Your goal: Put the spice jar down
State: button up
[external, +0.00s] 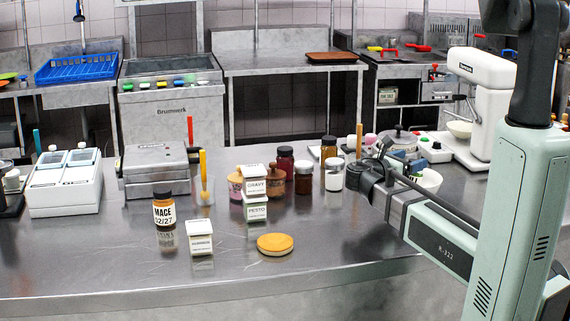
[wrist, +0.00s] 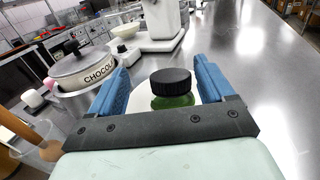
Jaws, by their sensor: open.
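A jar with a black ribbed lid (wrist: 171,82) and green contents stands between my gripper's two blue fingers in the wrist view. My gripper (wrist: 164,80) is open, with a finger on each side of the jar; a gap shows at least on the left. A pale round surface shows around the jar's foot; I cannot tell what it is. In the external view my gripper (external: 372,172) is low over the right part of the counter, and the jar is hidden there.
A pot labelled CHOCOL (wrist: 84,70) is just left of my gripper in the wrist view. A white stand mixer (external: 477,105) is behind. Several jars, including a dark red one (external: 285,163), stand left of my gripper. A yellow-topped round (external: 275,243) lies at the front.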

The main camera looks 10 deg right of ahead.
jog(key=v, duration=1)
